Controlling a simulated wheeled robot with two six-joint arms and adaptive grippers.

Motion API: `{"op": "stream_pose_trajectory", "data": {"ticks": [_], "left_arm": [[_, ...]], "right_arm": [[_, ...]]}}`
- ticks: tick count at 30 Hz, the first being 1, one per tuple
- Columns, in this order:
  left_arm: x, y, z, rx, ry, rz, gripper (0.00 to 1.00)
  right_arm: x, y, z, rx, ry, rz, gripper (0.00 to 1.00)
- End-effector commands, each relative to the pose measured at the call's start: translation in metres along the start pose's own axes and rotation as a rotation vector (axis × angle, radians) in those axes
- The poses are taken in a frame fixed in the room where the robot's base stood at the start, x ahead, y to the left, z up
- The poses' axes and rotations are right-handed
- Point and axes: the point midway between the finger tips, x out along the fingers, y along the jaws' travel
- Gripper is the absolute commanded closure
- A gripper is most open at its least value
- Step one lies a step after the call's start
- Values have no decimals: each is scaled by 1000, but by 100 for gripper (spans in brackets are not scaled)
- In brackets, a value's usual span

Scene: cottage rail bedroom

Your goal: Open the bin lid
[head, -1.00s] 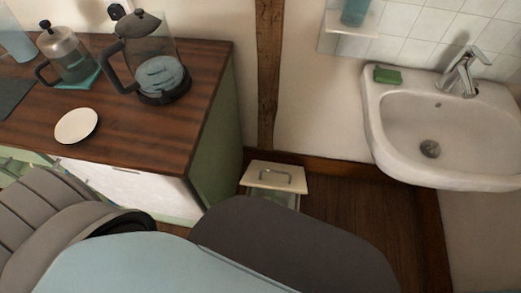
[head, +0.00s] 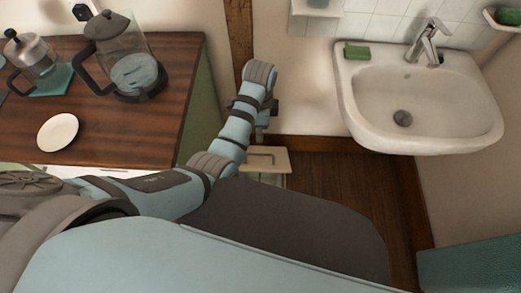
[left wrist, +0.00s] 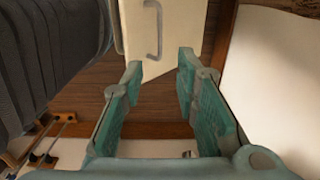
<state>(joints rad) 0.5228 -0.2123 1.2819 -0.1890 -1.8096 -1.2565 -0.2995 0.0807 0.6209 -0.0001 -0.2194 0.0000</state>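The bin (head: 272,180) stands on the floor between the green cabinet and the sink, partly covered by my arm in the head view. Its cream lid (head: 279,161) lies flat and closed, with a grey bar handle (head: 262,153). In the left wrist view the lid (left wrist: 181,30) and its curved handle (left wrist: 158,30) show beyond the fingertips. My left gripper (left wrist: 160,68) is open and empty, its teal fingers apart from the lid. In the head view it is mostly hidden behind the wrist, above the bin's back edge. My right gripper is not in view.
A white sink (head: 385,120) is at right. Bare floor (head: 340,190) lies right of the bin.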

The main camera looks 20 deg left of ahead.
Motion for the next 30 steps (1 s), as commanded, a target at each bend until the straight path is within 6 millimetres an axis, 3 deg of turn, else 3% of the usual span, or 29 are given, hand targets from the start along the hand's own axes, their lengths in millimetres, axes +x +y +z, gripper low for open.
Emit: {"op": "stream_pose_trajectory", "data": {"ticks": [5, 12, 15, 19, 26, 30], "left_arm": [[39, 1, 0, 6, -2, 5, 72], [111, 1, 0, 5, -2, 5, 72], [131, 1, 0, 4, -2, 2, 72], [142, 0, 0, 3, -1, 1, 72], [142, 0, 0, 2, 0, 0, 72], [142, 0, 0, 2, 0, 1, 90]], "right_arm": [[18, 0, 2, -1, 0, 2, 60], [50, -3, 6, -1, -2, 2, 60], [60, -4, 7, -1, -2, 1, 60], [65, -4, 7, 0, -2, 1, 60], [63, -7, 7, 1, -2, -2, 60], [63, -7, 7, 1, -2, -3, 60]]}}
